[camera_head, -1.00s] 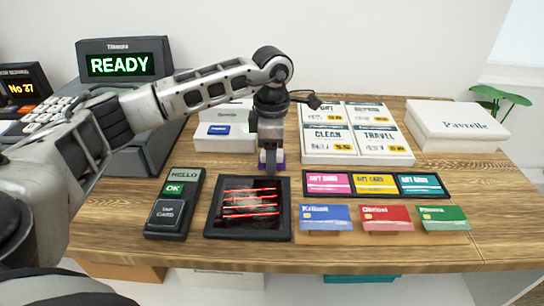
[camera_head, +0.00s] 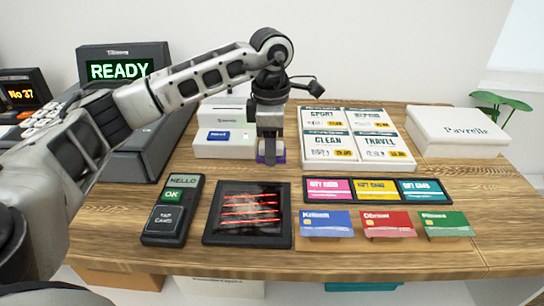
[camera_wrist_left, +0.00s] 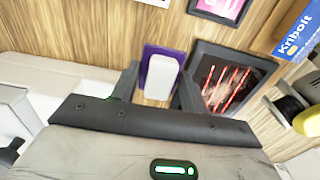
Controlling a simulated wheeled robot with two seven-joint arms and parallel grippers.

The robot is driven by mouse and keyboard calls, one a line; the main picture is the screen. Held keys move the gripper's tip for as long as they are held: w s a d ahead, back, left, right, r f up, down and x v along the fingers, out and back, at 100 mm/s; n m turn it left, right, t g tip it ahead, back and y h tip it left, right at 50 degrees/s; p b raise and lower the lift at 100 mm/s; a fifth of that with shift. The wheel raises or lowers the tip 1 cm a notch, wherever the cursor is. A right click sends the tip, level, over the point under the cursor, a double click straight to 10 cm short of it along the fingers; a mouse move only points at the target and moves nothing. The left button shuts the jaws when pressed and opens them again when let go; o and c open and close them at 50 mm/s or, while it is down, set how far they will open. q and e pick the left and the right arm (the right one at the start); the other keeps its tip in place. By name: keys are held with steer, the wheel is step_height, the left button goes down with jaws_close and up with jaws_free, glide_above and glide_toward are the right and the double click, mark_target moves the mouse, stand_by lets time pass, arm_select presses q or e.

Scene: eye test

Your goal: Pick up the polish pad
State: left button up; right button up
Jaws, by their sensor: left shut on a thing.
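The polish pad (camera_head: 281,156) is a purple block with a whitish part. In the head view it shows behind and beside the fingers of my left gripper (camera_head: 268,157), mostly covered by them. In the left wrist view the polish pad (camera_wrist_left: 161,76) lies between the two fingers of my left gripper (camera_wrist_left: 156,82), which is shut on it. The pad appears slightly above the wooden table, but the gap is hard to judge. My right gripper is not in view.
A white box (camera_head: 226,148) stands just left of the pad, and a white price board (camera_head: 402,160) to its right. In front lie a dark tray with red lines (camera_head: 283,236), a card terminal (camera_head: 168,216) and several cards. A white box (camera_head: 455,141) stands far right.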

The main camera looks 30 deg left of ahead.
arm_select(q)
steer(key=s+d+r, duration=0.3)
steer(key=s+r, duration=0.6)
steer(key=s, duration=0.3)
steer(key=shift+s+d+b, duration=0.4)
